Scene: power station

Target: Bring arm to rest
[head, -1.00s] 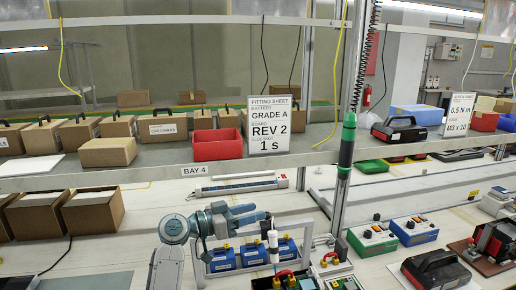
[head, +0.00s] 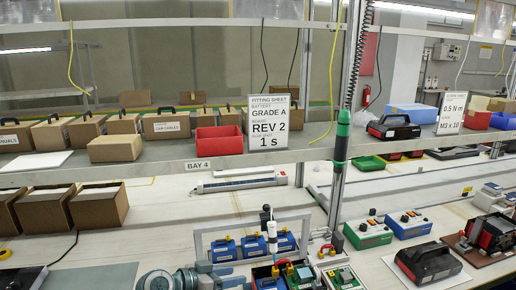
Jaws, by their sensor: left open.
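My left arm (head: 157,281) shows low at the bottom edge of the head view, grey and teal, cut off by the frame. My left gripper (head: 240,283) is at its right end, open, just left of the green circuit board unit (head: 270,281). It looks empty, though its fingertips are small and partly cut off. My right gripper is not in view.
A rack with blue battery-like blocks (head: 223,249) stands behind my left gripper. A shelf holds boxes, a red bin (head: 219,140) and a fitting sheet (head: 268,125). Green (head: 367,235) and blue units stand right.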

